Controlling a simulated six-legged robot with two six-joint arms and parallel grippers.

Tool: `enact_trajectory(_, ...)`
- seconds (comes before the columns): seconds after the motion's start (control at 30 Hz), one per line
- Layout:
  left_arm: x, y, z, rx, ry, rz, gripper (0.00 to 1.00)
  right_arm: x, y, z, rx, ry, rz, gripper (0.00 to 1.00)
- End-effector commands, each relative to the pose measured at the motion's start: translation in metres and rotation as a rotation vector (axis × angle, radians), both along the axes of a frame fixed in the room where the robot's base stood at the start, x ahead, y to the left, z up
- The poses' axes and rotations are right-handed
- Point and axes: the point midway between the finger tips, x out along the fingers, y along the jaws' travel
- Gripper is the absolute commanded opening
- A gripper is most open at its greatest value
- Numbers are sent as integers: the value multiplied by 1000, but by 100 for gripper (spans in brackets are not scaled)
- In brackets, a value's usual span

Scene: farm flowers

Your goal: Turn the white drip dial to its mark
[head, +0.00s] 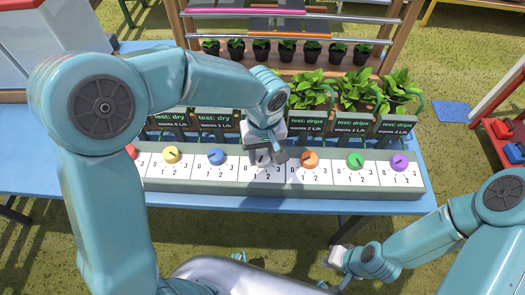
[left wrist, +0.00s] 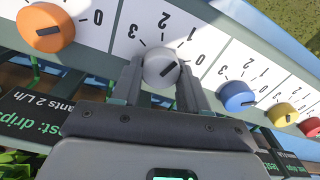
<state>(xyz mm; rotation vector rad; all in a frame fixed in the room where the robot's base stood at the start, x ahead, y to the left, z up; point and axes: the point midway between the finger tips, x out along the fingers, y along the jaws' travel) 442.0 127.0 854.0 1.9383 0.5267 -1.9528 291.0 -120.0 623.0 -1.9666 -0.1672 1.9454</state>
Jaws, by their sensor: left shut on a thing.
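The white drip dial (left wrist: 161,68) sits between the two fingers of my left gripper (left wrist: 160,80) in the left wrist view. The fingers are shut on its sides. A dark line on its face slants to the upper right, toward the side of the printed 1 and 0. In the head view my left gripper (head: 268,156) comes down from above onto the dial panel (head: 235,174) and hides most of the white dial. My right gripper (head: 338,257) is low, in front of the table and away from the panel. Its jaw opening is too small to judge.
Yellow (head: 171,154), blue (head: 216,156), orange (head: 310,159), green (head: 356,159) and purple (head: 399,161) dials flank the white one closely. Black signs (head: 305,122) and potted plants (head: 355,90) stand behind the panel. The blue table (head: 380,206) has a bare front strip.

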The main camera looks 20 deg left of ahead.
Motion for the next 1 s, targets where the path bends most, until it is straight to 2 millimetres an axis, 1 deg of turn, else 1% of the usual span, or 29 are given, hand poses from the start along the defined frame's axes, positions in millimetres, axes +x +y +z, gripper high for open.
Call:
enact_trajectory(0.3,-1,0,2,0,1,1,13,0,0,1,0,0,0,0)
enact_trajectory(0.33,-1,0,2,0,1,1,50,0,0,1,0,0,0,0)
enact_trajectory(0.4,0,0,1,0,1,1,70,0,0,1,0,0,0,0)
enact_trajectory(0.67,0,0,1,0,0,0,70,0,0,0,0,0,0,0)
enact_trajectory(0.77,0,0,6,0,-1,1,70,0,0,1,0,0,0,0)
enact_trajectory(0.87,1,-1,21,-1,-5,0,70,0,0,3,0,0,0,0)
enact_trajectory(0.97,2,-1,45,-2,-5,0,70,0,0,5,0,0,0,0)
enact_trajectory(1.0,2,-2,56,-2,-7,1,70,0,0,6,0,0,0,0)
